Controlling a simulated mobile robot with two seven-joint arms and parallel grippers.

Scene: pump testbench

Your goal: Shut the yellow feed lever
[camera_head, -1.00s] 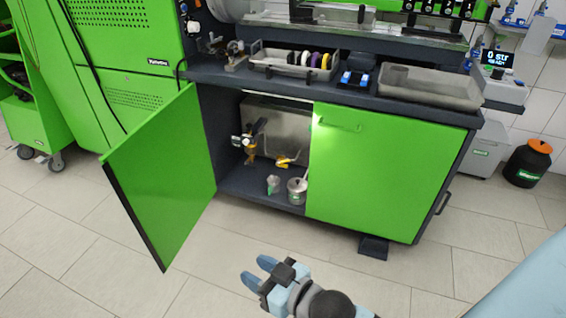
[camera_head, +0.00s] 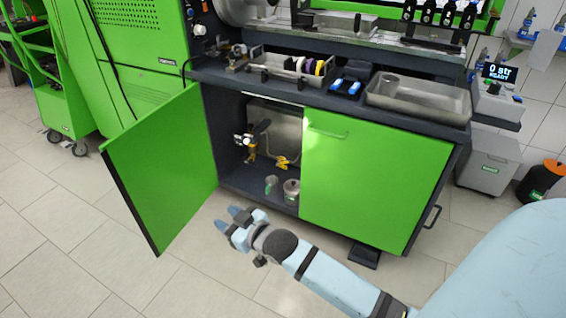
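A yellow lever (camera_head: 283,162) is small in the head view, low inside the open cabinet, in front of a grey metal tank (camera_head: 285,130). A brass-coloured valve fitting (camera_head: 251,152) with a dark part on top is to its left. Which of these is the feed lever is hard to tell at this size. My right gripper (camera_head: 228,218) is in front of the cabinet opening, below and left of the lever in the picture. Its two blue fingers are apart, with nothing between them. My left gripper is not in view.
The left green door (camera_head: 160,170) stands open, its edge left of my gripper. The right green door (camera_head: 370,180) is shut. A metal pot (camera_head: 291,192) and a small greenish cup (camera_head: 271,185) stand on the cabinet floor. Trays (camera_head: 420,98) sit on the worktop above.

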